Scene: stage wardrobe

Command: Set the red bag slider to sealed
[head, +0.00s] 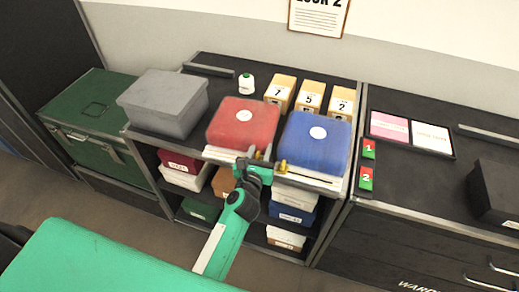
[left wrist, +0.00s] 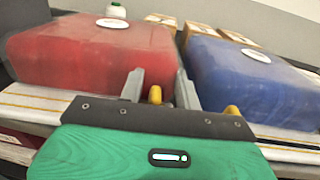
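The red bag (head: 243,124) lies on the middle shelf top with a pale strip along its front edge; it fills the left of the left wrist view (left wrist: 90,52). A small yellow slider (left wrist: 155,95) stands at the right part of that strip. My left gripper (head: 259,153) is at the bag's front right corner. Its two grey fingers are apart, with the yellow slider between them and gaps visible beside it. Whether the fingers touch the strip is not clear. The strip's sealed end is not readable. My right gripper is out of view.
The blue bag (head: 315,142) lies close to the right, with its own yellow slider (head: 283,165) just beside my fingers. A grey box (head: 165,102) stands left. Numbered boxes (head: 310,97) and a white bottle (head: 246,83) stand behind. Boxes fill the shelves below.

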